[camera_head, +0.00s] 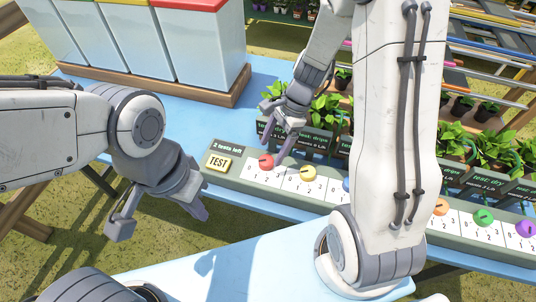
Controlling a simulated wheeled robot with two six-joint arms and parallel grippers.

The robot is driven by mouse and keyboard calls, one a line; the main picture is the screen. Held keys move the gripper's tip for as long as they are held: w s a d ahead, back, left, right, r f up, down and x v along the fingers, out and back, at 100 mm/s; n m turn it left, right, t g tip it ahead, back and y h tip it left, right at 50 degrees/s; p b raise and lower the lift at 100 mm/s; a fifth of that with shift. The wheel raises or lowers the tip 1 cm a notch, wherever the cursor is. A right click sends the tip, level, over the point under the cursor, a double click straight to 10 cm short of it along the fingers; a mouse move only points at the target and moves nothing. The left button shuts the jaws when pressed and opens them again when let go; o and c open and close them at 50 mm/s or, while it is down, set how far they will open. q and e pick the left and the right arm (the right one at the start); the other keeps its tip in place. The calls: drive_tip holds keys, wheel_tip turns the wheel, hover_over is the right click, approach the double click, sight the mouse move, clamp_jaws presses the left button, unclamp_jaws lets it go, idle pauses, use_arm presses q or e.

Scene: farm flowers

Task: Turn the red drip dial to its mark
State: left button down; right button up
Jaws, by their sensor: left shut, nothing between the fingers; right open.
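The dial's pointer is too small to read surely. My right gripper (273,149) reaches down from above with its fingers apart, close over the red dial; I cannot tell whether it touches. The dark sign (276,133) behind the dial is partly covered by this gripper. My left gripper (203,212) is shut and empty, in front of the panel's left end.
A yellow dial (307,173) sits right beside the red one. Blue, orange (441,206), green (484,217) and purple dials follow; my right arm hides part of the panel. Potted plants (492,147) stand behind it. White bins (203,45) stand at the back left.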

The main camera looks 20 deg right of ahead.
sight(267, 159)
drive_tip(key=shift+x, duration=1.9)
clamp_jaws()
drive_tip(key=shift+r, duration=0.1)
drive_tip(key=n+g+p, duration=0.1)
drive_tip(key=n+p, duration=0.1)
drive_tip(key=n, duration=0.1)
drive_tip(key=shift+w+r+h, duration=0.1)
drive_tip(key=shift+h, duration=0.2)
drive_tip(key=shift+w+n+g+h+p, duration=0.1)
drive_tip(key=shift+n+g+h+p, duration=0.35)
drive_tip(key=shift+n, duration=0.75)
drive_tip(key=shift+w+n+g+h+p, duration=0.15)
drive_tip(key=shift+n+g+p, duration=0.2)
drive_tip(key=shift+n+p, duration=0.6)
drive_tip(key=shift+s+n, duration=0.1)
drive_tip(key=shift+n, duration=0.25)
